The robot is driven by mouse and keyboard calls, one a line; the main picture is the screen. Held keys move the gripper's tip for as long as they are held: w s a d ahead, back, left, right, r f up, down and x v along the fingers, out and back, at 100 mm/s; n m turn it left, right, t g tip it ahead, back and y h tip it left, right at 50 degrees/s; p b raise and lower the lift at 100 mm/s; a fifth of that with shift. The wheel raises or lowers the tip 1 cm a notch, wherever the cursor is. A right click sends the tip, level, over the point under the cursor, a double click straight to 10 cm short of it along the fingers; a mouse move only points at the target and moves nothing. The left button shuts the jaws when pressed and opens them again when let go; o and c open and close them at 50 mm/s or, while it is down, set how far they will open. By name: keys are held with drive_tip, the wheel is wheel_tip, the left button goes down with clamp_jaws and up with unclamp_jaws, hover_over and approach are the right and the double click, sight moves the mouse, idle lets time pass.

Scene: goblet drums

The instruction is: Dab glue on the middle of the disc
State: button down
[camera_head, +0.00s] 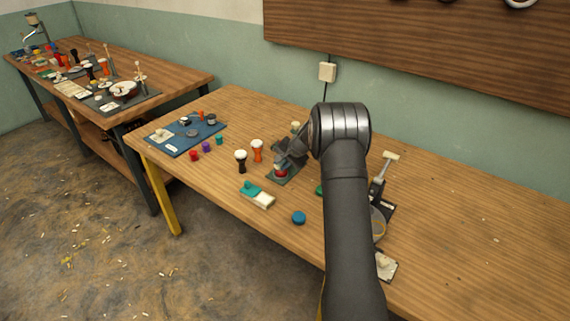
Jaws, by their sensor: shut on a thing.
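My arm rises from the lower edge and hides part of the table. A small blue round piece (299,217) lies on the table left of my arm. A round grey plate with a tan rim (379,224) shows partly at the arm's right edge. A small red round piece (281,171) sits on a dark grey fixture (278,179) left of the arm's elbow. I cannot tell which of these is the disc. No glue container is clearly recognisable. A green piece (319,189) peeks out beside the arm.
A black goblet drum (240,161) and an orange one (257,150) stand left of the fixture. A teal and cream item (257,195) lies in front. A blue mat (172,142) bears small parts. A cream-handled device (384,175) stands right. The table's far right is clear.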

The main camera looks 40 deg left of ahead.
drive_tip(key=d, duration=0.3)
drive_tip(key=shift+w+d, duration=0.1)
drive_tip(key=shift+d, duration=0.1)
wheel_tip(320, 180, up, 8)
idle(0.5)
drive_tip(key=shift+d, duration=0.15)
drive_tip(key=w+d+r+m+t, duration=0.1)
drive_tip(key=w+d+r+m, duration=0.15)
drive_tip(key=d, duration=0.95)
drive_tip(key=w+d+r+m+t+h, duration=0.1)
drive_tip(key=w+d+r+m+t, duration=0.15)
drive_tip(key=d, duration=0.95)
drive_tip(key=w+d+r+m, duration=0.2)
drive_tip(key=w+d, duration=0.2)
drive_tip(key=d, duration=0.8)
drive_tip(key=s+d+f+n+g, duration=0.1)
drive_tip(key=s+d+f+n, duration=0.1)
drive_tip(key=s+d+f, duration=0.1)
drive_tip(key=s+d+f+n, duration=0.2)
drive_tip(key=s+d+f, duration=0.1)
drive_tip(key=d+f, duration=0.3)
drive_tip(key=s+d+f+n+g+y, duration=0.1)
drive_tip(key=s+d+f, duration=0.2)
drive_tip(key=d+f, duration=0.1)
drive_tip(key=shift+s+d+f+n+g, duration=0.15)
drive_tip(key=shift+d+n+g, duration=0.05)
drive_tip(key=shift+d, duration=0.15)
drive_tip(key=shift+s+d+f+n+g, duration=0.1)
drive_tip(key=shift+d+f+n+g, duration=0.1)
drive_tip(key=shift+d, duration=0.15)
